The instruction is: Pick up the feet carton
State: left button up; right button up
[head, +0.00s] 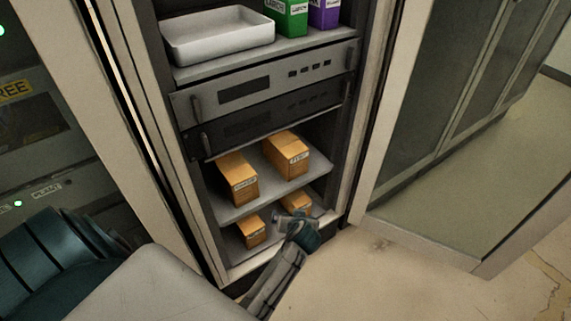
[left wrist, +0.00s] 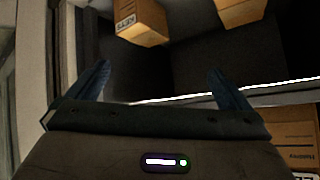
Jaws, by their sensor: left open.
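Several orange-brown cartons stand on two low shelves of the open rack in the head view. The upper-shelf right carton (head: 287,153) has a short white label that may read FEET, but the print is too small to be sure. The upper-shelf left carton (head: 238,178) has a longer label. Below are a lower left carton (head: 251,232) and a lower right carton (head: 296,201), partly hidden by my left gripper (head: 290,222). In the left wrist view my left gripper (left wrist: 165,88) is open with nothing between its fingers. A labelled carton (left wrist: 140,20) is beyond it. My right gripper is not in view.
Rack units with handles (head: 265,90) sit above the cartons. A white tray (head: 218,38), a green box (head: 288,17) and a purple box (head: 325,13) are on the top shelf. The rack's frame bounds both sides. Open floor (head: 410,280) lies at right.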

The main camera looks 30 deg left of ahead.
pick_arm(q)
notch_tip(320, 180, up, 4)
jog(key=w+n+y+b, duration=0.1)
jog(key=w+n, duration=0.1)
jog(key=n+g+y+b, duration=0.1)
jog(key=n+g+y, duration=0.1)
jog(key=n+y, duration=0.4)
send_near(287, 142)
jog(key=shift+w+a+f, duration=0.35)
jog(key=shift+w+a, duration=0.05)
jog(key=shift+a, duration=0.2)
jog(key=shift+w+a+f, duration=0.4)
jog(key=shift+w+a, duration=0.05)
jog(key=shift+a, duration=0.15)
jog(key=shift+w+a+f, duration=0.1)
jog(key=shift+w+a, duration=0.05)
jog(key=shift+a, duration=0.4)
jog(key=x, duration=0.3)
jog(key=shift+a, duration=0.45)
jog(key=shift+a+f, duration=0.1)
jog(key=shift+a, duration=0.35)
jog(key=c, duration=1.7)
jog(key=shift+w, duration=0.1)
jog(key=shift+c, duration=0.2)
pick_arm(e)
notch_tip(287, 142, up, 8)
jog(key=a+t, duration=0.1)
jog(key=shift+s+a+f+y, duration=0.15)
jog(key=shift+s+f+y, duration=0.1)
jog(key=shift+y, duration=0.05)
